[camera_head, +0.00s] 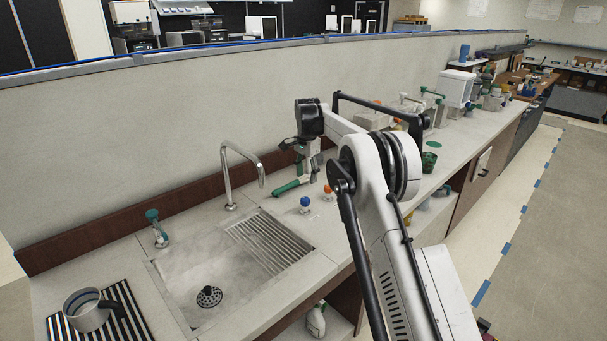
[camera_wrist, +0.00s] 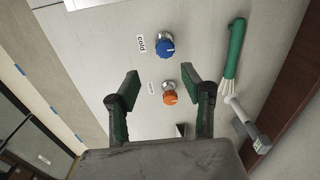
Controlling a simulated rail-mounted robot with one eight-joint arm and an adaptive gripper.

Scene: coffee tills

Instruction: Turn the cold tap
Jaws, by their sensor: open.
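The cold tap is a blue knob on a metal base (camera_wrist: 166,47), beside a printed "cold" label, in the upper middle of the wrist view. It also shows on the counter right of the sink in the head view (camera_head: 305,203). An orange knob (camera_wrist: 170,98) with a small label stands near it, and shows in the head view (camera_head: 327,190). My gripper (camera_wrist: 160,78) is open and empty above the counter, its fingers spread to either side of the orange knob in the wrist view. The blue knob appears beyond the fingertips, apart from them. The head view shows my gripper (camera_head: 309,168) behind the knobs.
A green-handled tool (camera_wrist: 235,50) lies on the counter near the knobs. The sink (camera_head: 185,285) and its curved faucet (camera_head: 228,175) are to the left. A mug (camera_head: 85,310) stands on a striped mat. A wall (camera_head: 150,130) runs behind the counter.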

